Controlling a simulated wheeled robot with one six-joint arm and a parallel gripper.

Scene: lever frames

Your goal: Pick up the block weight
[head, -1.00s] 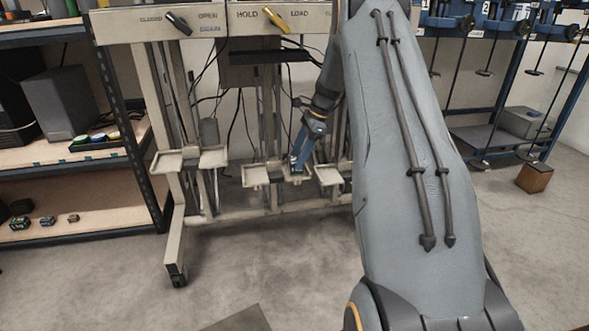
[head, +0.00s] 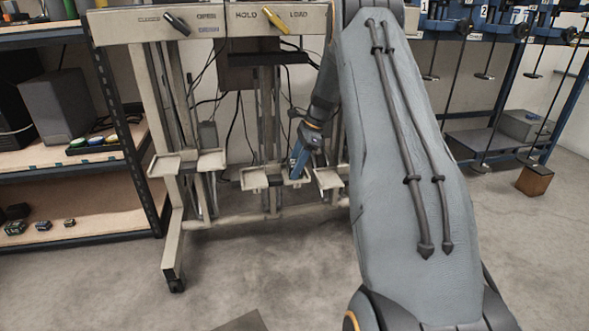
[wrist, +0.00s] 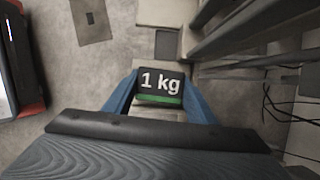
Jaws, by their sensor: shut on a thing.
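The block weight (wrist: 160,83) is a dark block marked "1 kg" with a green band, in the wrist view. It sits between the two blue fingers of my gripper (wrist: 160,97), which is shut on it from both sides. In the head view my gripper (head: 296,174) points down at a small beige tray (head: 254,178) on the lever frame. The block cannot be made out there, hidden by the fingers. Whether it touches the tray or is lifted cannot be told.
The lever frame carries a black lever (head: 177,24) and a yellow lever (head: 275,21), with another tray (head: 189,161) to the left. Shelving (head: 104,155) stands at left. A brown box (head: 534,180) is on the floor at right. The front floor is open.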

